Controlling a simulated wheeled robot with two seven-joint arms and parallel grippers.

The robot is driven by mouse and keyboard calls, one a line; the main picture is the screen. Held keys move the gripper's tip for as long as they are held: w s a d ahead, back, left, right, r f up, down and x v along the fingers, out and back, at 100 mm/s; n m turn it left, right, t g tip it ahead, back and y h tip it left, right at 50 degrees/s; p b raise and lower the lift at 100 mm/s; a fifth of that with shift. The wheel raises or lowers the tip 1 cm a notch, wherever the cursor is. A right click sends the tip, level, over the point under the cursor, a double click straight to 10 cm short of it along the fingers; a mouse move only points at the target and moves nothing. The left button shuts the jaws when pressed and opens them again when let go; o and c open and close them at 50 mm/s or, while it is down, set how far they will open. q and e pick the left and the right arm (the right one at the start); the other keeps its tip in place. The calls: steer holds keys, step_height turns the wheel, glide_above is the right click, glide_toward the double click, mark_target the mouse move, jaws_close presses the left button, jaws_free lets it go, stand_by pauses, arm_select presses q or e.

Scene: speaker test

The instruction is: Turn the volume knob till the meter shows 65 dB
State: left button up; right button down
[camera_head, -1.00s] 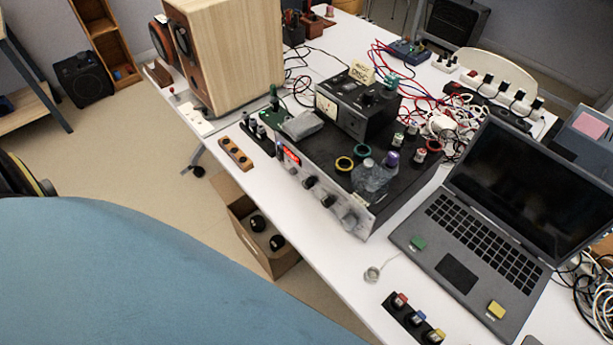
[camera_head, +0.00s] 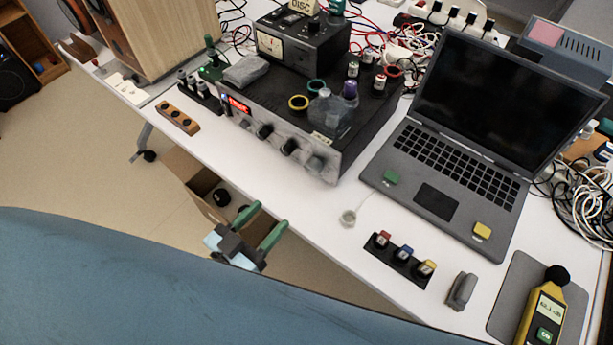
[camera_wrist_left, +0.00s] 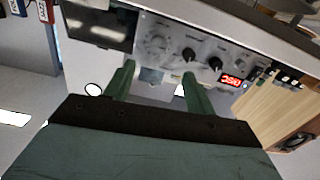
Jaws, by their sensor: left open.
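The black amplifier (camera_head: 330,165) stands on the white table with its silver front facing me. A large silver knob (camera_head: 315,163) is at its right end, beside darker knobs (camera_head: 289,147) and a red lit display (camera_head: 238,106). I cannot read which knob is for volume. In the left wrist view the large knob (camera_wrist_left: 158,44) is ahead of the fingers. My left gripper (camera_head: 267,217) is open and empty, its green fingers in front of the amplifier and apart from it. The yellow sound meter (camera_head: 543,312) lies at the lower right; its digits are too small to read surely. My right gripper is not in view.
An open laptop (camera_head: 440,190) stands right of the amplifier. A black strip with coloured caps (camera_head: 402,254) and a grey block (camera_head: 461,290) lie near the front edge. A wooden speaker (camera_head: 160,35) is at the back left. A cardboard box (camera_head: 190,180) is below the table edge.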

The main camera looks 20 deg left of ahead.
mark_target(311, 169)
arm_select(q)
steer(key=x, duration=0.4)
steer(key=r+b+x, duration=0.1)
steer(key=x, duration=0.6)
steer(key=shift+w+d+r, duration=0.15)
steer(key=shift+w+d, duration=0.1)
steer(key=shift+w, duration=0.15)
steer(key=shift+x, duration=0.8)
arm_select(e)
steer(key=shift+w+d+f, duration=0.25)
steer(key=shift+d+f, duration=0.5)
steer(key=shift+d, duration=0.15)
